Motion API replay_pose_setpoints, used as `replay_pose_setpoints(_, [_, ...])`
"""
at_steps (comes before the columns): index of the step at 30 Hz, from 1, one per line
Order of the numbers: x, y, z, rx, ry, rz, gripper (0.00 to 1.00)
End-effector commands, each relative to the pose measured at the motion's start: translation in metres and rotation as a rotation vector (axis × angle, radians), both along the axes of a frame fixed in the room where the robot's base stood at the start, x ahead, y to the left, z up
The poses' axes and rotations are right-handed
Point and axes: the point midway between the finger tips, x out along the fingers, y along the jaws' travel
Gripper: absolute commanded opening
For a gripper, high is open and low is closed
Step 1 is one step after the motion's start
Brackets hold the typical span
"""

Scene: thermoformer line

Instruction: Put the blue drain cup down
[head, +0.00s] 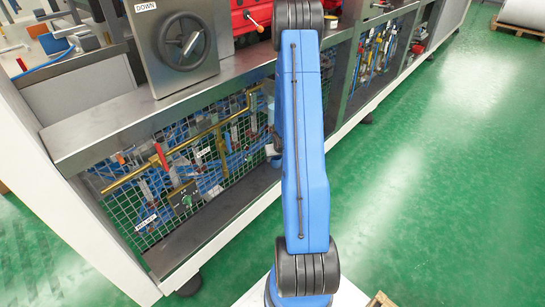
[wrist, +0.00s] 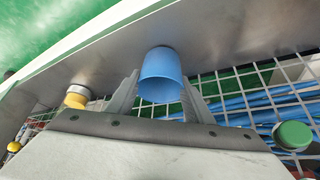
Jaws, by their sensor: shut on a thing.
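The blue drain cup (wrist: 160,80) is in the middle of the wrist view, between the two grey fingers of my gripper (wrist: 160,88). The fingers are shut on its sides. The cup's far end meets the grey metal surface (wrist: 215,40) in the picture; I cannot tell whether it touches it or is just short of it. The cup's open rim faces the camera side.
A yellow fitting (wrist: 76,97) is left of the fingers, and a green round cap (wrist: 293,136) is at the right. Wire mesh with blue hoses (wrist: 265,98) lies behind. In the head view, the machine's mesh panel (head: 195,165) is left of my arm; green floor (head: 440,170) is clear at right.

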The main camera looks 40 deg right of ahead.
Motion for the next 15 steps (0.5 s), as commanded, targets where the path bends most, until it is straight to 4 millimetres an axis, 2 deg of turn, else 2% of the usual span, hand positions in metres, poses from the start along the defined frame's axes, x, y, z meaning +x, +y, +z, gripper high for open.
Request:
replay_pose_setpoints(10, [0.0002, 0.0, -0.0028, 0.0, 0.0, 0.001, 0.26])
replay_pose_setpoints(11, [0.0003, -0.0001, -0.0026, -0.001, -0.001, 0.001, 0.52])
replay_pose_setpoints(12, [0.0004, -0.0001, -0.0024, -0.001, -0.001, 0.001, 0.61])
replay_pose_setpoints(13, [0.0003, -0.0001, -0.0024, -0.001, -0.001, 0.001, 0.66])
replay_pose_setpoints(15, [0.0003, -0.0001, -0.0024, -0.001, -0.001, 0.001, 0.66])
